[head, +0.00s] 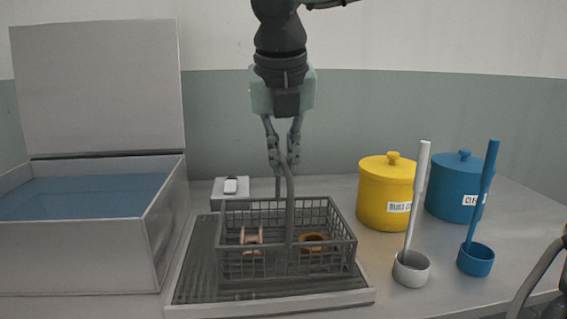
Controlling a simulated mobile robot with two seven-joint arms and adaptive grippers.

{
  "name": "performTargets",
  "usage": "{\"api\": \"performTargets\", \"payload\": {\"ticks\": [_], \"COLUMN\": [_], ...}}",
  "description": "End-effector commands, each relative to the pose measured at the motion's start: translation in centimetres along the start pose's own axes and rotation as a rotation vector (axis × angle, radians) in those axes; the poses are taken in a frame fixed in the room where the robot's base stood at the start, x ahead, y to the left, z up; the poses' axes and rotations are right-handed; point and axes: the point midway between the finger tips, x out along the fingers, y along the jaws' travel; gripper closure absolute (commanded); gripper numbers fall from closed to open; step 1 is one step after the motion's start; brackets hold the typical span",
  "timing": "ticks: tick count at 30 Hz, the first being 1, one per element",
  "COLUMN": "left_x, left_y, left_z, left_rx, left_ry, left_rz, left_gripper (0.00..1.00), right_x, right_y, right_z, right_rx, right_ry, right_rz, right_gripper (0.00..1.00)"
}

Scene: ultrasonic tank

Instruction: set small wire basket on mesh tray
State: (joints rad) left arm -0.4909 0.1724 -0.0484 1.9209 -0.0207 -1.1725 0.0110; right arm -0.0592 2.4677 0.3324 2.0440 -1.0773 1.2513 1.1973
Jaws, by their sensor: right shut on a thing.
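My right gripper (284,163) comes down from the top middle and is shut on the tall handle of the small wire basket (234,267). The basket is grey, upright and level, and holds a tan spool-like part (251,239) and an orange-brown ring-like part (313,242). It is over the right part of the mesh tray (196,265), a dark ribbed surface with a pale rim. I cannot tell whether its underside touches the tray or hangs just above it. My left gripper is not in view.
An open ultrasonic tank (80,255) with blue liquid stands left, lid raised. A small pale box (231,190) sits behind the tray. Yellow (384,196) and blue (453,190) lidded jars, a white cup (411,270) and a blue cup (476,261) with upright handles stand right.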

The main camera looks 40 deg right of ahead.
Motion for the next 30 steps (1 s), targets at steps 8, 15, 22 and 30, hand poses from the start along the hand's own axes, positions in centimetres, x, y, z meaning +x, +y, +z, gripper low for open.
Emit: {"api": "performTargets", "payload": {"ticks": [8, 15, 22, 30], "left_x": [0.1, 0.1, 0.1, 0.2], "left_y": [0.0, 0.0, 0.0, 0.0], "left_z": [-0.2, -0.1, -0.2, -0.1], "left_rx": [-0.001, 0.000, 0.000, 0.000], "left_ry": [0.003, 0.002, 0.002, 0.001], "left_rz": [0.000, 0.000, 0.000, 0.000], "left_gripper": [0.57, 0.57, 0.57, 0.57], "right_x": [0.7, 0.8, 0.8, -2.0], "right_y": [0.1, 0.1, 0.1, 0.1], "right_z": [-0.3, -0.3, -0.3, -0.2], "right_rx": [0.000, 0.000, 0.000, 0.002], "right_ry": [-0.002, 0.000, 0.000, -0.006], "right_rz": [0.001, 0.001, 0.001, 0.002], "right_gripper": [1.00, 0.71, 0.71, 0.71]}}
